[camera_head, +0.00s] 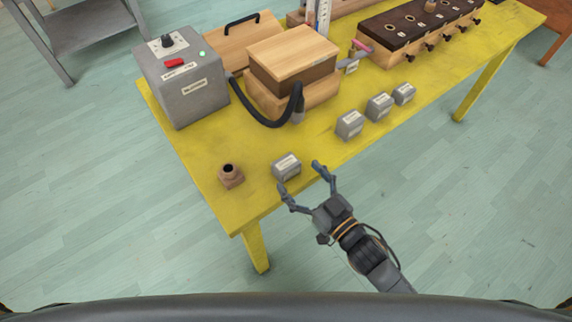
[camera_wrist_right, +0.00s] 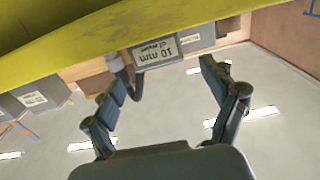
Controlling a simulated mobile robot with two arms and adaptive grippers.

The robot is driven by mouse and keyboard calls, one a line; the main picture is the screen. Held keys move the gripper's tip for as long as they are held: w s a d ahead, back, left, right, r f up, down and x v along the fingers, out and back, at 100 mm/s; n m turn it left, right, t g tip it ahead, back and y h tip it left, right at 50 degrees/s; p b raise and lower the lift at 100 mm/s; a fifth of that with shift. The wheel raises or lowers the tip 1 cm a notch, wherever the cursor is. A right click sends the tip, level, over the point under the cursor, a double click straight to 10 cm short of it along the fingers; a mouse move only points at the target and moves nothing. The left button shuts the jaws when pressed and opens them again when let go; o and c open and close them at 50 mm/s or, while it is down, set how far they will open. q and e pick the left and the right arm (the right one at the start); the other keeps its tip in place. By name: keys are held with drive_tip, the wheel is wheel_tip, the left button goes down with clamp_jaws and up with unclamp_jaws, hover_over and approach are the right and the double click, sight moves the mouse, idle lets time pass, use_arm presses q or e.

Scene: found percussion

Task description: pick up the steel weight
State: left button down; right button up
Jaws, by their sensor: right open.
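Several small grey blocks with white labels stand on the yellow table; which of them is the steel weight I cannot tell. The nearest grey block (camera_head: 286,167) stands close to the table's front edge. My right gripper (camera_head: 300,176) is open and empty in front of this block, its fingers spread toward it. My left gripper is not in view.
Three more grey blocks (camera_head: 350,124) stand to the right along the table (camera_head: 255,204). A small brown socket piece (camera_head: 231,176) stands left of the nearest block. Behind are a grey control box (camera_head: 181,88), a wooden box with a black hose (camera_head: 292,52) and a dark-topped rack (camera_head: 405,35).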

sight(292, 170)
drive_tip(key=x, duration=0.5)
drive_tip(key=shift+w+a+f+p, duration=0.15)
drive_tip(key=shift+w+a+p, duration=0.1)
drive_tip(key=shift+w+p, duration=0.1)
drive_tip(key=shift+s, duration=0.1)
drive_tip(key=shift+c, duration=0.4)
drive_tip(key=c, duration=1.4)
